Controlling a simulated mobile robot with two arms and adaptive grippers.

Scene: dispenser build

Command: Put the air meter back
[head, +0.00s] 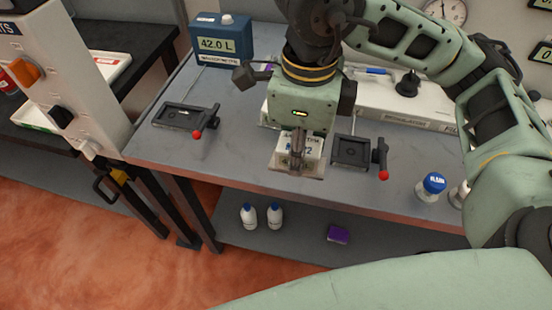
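A blue box with a lit display reading 42.0 L (220,44) stands at the back left of the grey table; I take it for the air meter, but its lower label is too small to read. My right gripper (297,164) points straight down at the front middle of the table. Its fingers overlap a small white labelled block (314,150) on a pale plate (283,168). The fingers look close together from this side, and I cannot tell if they grip the block. My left gripper is out of view.
Dark clamp fixtures with red-tipped levers flank the gripper, left (184,115) and right (352,151). A white flat unit (410,103) lies behind. A blue-capped bottle (431,187) stands at the right front edge. White bottles (248,215) and a purple item (338,234) are on the lower shelf.

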